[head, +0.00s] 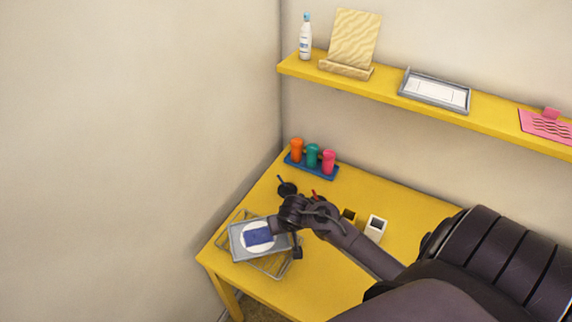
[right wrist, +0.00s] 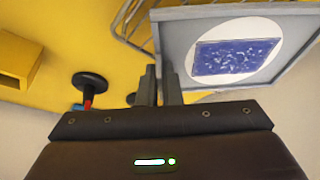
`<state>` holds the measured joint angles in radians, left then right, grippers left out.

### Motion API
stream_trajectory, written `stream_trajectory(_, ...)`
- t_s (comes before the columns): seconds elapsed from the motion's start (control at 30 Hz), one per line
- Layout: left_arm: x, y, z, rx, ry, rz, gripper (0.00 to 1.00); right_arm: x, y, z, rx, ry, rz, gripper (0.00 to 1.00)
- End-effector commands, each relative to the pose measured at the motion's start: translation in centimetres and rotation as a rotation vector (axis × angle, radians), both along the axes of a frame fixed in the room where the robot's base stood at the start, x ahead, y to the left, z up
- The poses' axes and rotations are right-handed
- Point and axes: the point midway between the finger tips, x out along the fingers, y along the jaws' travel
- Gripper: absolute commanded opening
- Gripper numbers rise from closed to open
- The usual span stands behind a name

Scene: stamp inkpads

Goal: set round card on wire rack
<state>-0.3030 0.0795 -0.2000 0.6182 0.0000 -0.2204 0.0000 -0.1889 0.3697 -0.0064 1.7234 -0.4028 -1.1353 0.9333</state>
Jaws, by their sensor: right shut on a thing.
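The round card (head: 270,229) is white with a blue patch and lies on a grey square tray (head: 237,246). The card (right wrist: 273,29) and tray (right wrist: 171,36) also show in the right wrist view. The wire rack (head: 277,269) is under the tray at the table's left end; its wires (right wrist: 131,20) show beside the tray in the wrist view. I cannot tell whether the tray touches the rack. My right gripper (head: 291,238) is shut on the tray's near edge; its fingers (right wrist: 159,86) meet there. My left gripper is not in view.
A blue holder (head: 312,171) with orange, green and pink bottles stands at the table's back left. A black round-based stamp (head: 287,189) and a white box (head: 375,228) stand near my arm. The yellow shelf (head: 390,98) above holds several things. The front table is clear.

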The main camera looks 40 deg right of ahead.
Motion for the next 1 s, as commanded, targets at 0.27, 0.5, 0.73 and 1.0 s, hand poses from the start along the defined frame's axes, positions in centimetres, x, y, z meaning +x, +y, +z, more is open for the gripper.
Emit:
stream_trajectory(0.27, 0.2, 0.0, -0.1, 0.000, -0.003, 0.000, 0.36, 0.1, -0.1, -1.3, 0.000, -0.003, -0.002, 0.00)
stream_trajectory(0.5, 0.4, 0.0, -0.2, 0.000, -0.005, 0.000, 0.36, 0.0, -0.1, -1.7, 0.000, -0.002, -0.002, 0.00)
stream_trajectory(0.73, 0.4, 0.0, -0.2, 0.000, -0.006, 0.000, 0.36, 0.0, -0.1, -1.6, -0.001, -0.002, -0.001, 0.27)
stream_trajectory(1.0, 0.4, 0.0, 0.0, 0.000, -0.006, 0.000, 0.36, 0.0, -0.1, -1.3, -0.001, -0.002, -0.001, 0.27)
